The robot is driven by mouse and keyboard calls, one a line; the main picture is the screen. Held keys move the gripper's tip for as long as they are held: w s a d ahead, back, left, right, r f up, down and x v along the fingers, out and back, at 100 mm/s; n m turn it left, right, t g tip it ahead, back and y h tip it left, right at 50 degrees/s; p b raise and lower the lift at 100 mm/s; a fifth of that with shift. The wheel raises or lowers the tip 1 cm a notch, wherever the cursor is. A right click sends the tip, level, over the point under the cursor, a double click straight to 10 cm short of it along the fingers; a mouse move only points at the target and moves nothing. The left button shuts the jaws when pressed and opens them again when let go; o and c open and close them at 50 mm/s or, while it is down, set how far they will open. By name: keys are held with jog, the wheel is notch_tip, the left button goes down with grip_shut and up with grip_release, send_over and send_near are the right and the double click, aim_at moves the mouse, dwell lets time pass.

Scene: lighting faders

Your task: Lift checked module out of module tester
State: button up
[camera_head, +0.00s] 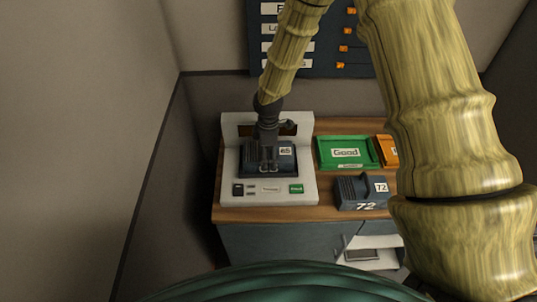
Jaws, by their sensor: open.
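The module tester (306,178) is a white unit on the left of the wooden counter, with a small green "Good" label or light (296,188) on its front panel. A dark module (287,153), with a white label that seems to read 65, sits in the tester's recess.
A green tray marked "Good" (345,139) lies right of the tester, with an orange tray (381,140) beside it, partly hidden by my arm. A dark module labelled 72 (360,193) stands at the counter's front. A dark wall panel with orange sliders (344,48) hangs behind.

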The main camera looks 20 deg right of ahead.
jog(key=shift+f, duration=0.2)
jog(key=c, duration=1.3)
jog(key=shift+c, duration=1.4)
jog(key=shift+r, duration=0.2)
